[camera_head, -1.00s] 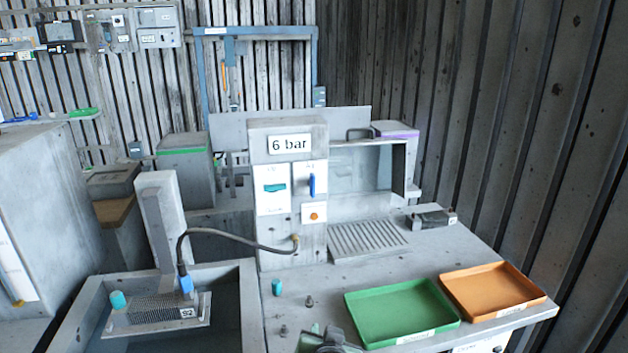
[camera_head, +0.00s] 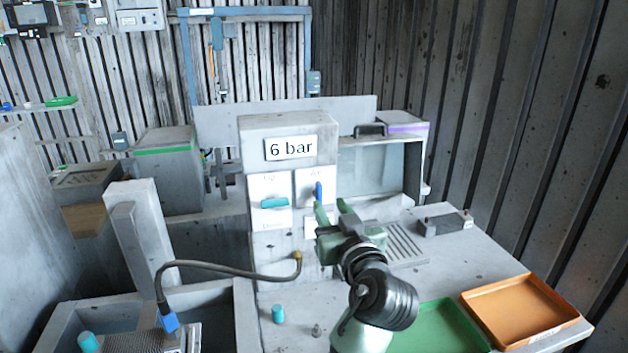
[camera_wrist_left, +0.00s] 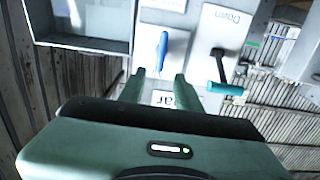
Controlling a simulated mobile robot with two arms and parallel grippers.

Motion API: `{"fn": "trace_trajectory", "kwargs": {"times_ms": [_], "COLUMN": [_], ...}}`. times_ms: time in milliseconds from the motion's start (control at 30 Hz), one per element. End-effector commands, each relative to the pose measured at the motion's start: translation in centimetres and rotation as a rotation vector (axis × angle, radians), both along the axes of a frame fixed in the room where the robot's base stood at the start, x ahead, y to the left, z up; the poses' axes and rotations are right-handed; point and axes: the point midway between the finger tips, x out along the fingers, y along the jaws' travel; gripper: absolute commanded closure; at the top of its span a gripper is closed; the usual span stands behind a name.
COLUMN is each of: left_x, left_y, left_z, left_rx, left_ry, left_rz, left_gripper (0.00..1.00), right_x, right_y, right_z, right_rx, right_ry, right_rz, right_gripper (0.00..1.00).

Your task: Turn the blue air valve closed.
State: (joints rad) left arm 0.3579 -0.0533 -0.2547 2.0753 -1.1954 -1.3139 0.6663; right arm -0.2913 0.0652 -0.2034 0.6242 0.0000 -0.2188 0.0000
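The blue air valve (camera_head: 318,192) is a narrow upright handle on a white plate on the front of the grey "6 bar" housing. It also shows in the left wrist view (camera_wrist_left: 162,50), in line with the gap between the fingers and just beyond their tips. My left gripper (camera_head: 331,209) is open, with its two green fingers apart and nothing between them. It is in front of the housing, slightly right of and below the handle in the head view. Its fingers also show in the left wrist view (camera_wrist_left: 157,82). My right gripper is not in view.
A teal lever (camera_head: 274,203) is on the plate left of the valve. A hose (camera_head: 215,266) ends at a brass fitting below. A green tray (camera_head: 445,325) and an orange tray (camera_head: 525,308) lie at right. A teal-capped part (camera_head: 278,314) stands on the bench.

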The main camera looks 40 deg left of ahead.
Motion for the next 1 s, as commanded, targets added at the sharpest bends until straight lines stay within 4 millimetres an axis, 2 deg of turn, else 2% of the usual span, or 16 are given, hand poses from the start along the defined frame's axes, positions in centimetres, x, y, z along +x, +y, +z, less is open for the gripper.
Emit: {"fn": "trace_trajectory", "kwargs": {"times_ms": [167,467,667,933,967,1000], "left_x": [0.8,3.9,5.0,5.1,5.1,5.1], "left_y": [0.9,4.6,5.8,5.9,5.9,5.9], "left_z": [0.3,0.3,0.1,0.0,0.0,0.0], "left_rx": [0.005,0.005,0.003,0.0,0.0,0.0], "left_ry": [0.0,0.001,0.002,0.0,0.0,0.0], "left_rz": [0.001,0.003,0.001,0.001,0.001,0.001], "left_gripper": [0.66,0.66,0.66,0.66,0.72,0.83], "right_x": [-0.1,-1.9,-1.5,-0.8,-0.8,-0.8], "right_y": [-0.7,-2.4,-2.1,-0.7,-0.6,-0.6], "right_z": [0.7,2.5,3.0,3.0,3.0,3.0], "right_rx": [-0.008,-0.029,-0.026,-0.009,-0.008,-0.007], "right_ry": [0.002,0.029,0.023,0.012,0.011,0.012], "right_rz": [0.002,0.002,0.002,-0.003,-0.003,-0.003], "right_gripper": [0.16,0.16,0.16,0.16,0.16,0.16]}}
